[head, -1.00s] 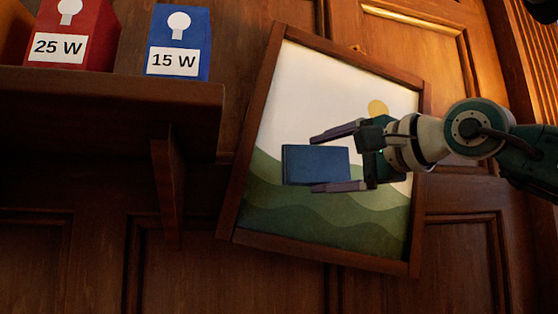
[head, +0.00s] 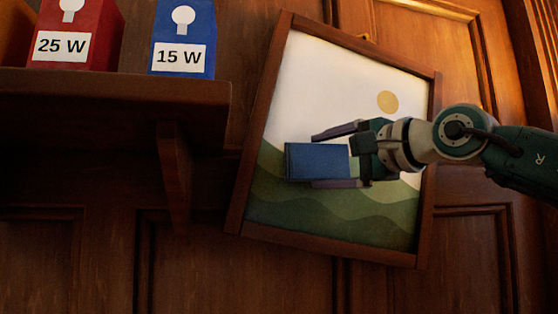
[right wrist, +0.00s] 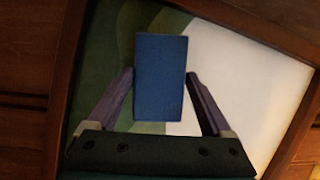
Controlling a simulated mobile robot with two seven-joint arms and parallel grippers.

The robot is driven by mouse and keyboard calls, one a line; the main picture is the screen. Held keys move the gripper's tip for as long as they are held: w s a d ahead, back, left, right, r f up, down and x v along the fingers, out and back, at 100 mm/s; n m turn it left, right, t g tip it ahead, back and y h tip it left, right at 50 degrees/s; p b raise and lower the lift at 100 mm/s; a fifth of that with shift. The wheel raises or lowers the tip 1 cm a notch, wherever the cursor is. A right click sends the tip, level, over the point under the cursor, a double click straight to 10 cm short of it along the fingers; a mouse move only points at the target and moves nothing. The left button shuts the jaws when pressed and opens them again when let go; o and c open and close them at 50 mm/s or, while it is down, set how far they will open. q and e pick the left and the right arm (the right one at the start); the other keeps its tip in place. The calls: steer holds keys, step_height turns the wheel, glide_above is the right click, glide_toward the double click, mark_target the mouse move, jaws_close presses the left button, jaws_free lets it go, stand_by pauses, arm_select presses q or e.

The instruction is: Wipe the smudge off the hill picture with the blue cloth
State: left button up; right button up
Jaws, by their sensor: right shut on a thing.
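The hill picture (head: 330,222) hangs tilted on the wooden wall in a brown frame, with green hills, a pale sky and a yellow sun. My right gripper (head: 322,157) is in front of its middle, shut on the blue cloth (head: 316,162), which looks like a flat blue block. In the right wrist view the cloth (right wrist: 160,77) sits between the two fingers, over the border of hills and sky. I cannot tell whether the cloth touches the picture. No smudge shows; the cloth and gripper hide part of the picture. My left gripper is not in view.
A dark wooden shelf (head: 110,105) with a bracket (head: 174,180) juts out left of the picture. A red 25 W box (head: 72,38) and a blue 15 W box (head: 183,38) stand on it. The wall below the picture is clear.

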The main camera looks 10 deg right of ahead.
mark_target(340, 164)
steer(key=shift+w, duration=0.9)
steer(key=shift+d+f+b, duration=0.2)
steer(key=shift+d+b, duration=0.1)
steer(key=shift+b, duration=0.15)
steer(key=shift+d+f+b, duration=0.25)
steer(key=shift+d+b, duration=0.55)
steer(key=shift+d, duration=0.05)
steer(key=shift+d+b, duration=0.45)
steer(key=shift+d, duration=0.25)
steer(key=shift+w, duration=0.1)
steer(key=shift+a+r, duration=0.2)
steer(key=shift+a, duration=0.35)
steer(key=shift+a+r+p, duration=0.15)
steer(key=shift+a+p, duration=0.15)
steer(key=shift+a, duration=0.45)
steer(key=shift+a+r+p, duration=0.1)
steer(key=shift+a+p, duration=0.2)
steer(key=shift+a, duration=0.45)
steer(key=shift+c, duration=0.5)
